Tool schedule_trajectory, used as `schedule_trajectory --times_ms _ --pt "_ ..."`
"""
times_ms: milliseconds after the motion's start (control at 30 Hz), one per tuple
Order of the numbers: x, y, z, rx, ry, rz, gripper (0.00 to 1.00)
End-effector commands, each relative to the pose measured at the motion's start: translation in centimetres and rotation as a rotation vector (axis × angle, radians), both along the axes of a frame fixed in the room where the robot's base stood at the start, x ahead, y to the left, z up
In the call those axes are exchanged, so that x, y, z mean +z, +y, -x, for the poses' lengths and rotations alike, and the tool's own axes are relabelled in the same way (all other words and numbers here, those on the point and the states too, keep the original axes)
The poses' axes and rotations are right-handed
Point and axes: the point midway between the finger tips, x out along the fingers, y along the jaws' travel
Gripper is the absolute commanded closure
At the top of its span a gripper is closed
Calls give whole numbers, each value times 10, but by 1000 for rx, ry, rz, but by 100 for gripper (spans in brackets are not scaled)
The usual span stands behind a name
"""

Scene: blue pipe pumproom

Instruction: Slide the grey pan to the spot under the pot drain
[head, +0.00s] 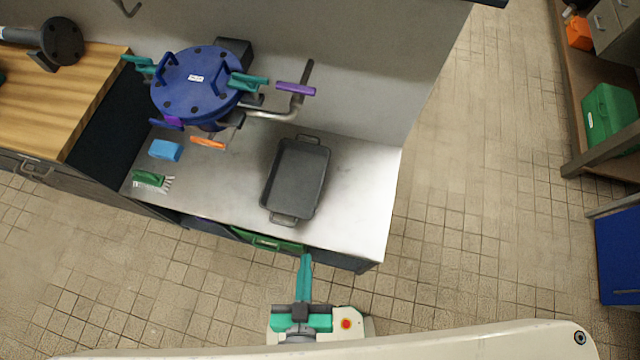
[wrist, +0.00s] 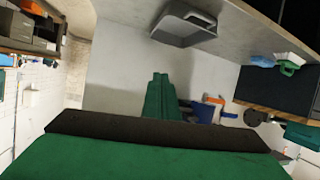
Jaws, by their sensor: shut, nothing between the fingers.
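The grey pan (head: 297,178) lies flat on the steel counter, right of middle, with a loop handle at each short end. It also shows in the wrist view (wrist: 186,32). The blue lidded pot (head: 195,84) stands at the back left, with teal levers on it. A bent metal pipe with a purple lever (head: 296,89) runs out on its right. Another purple part (head: 172,122) shows low on its front. I cannot tell which is the drain. My gripper (head: 306,260) is shut and empty, just off the counter's front edge, apart from the pan. Its fingers show in the wrist view (wrist: 160,80).
A blue sponge (head: 165,150), a green brush (head: 150,179) and an orange-handled tool (head: 208,142) lie on the counter (head: 356,208) left of the pan. The counter right of the pan is clear. A wooden top (head: 50,95) adjoins beyond a dark panel at left.

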Motion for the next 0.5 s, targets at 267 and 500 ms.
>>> schedule_trajectory --times_ms 267,500 --pt "-69 54 -38 -23 252 115 100" --pt "-101 93 -95 61 428 202 100"
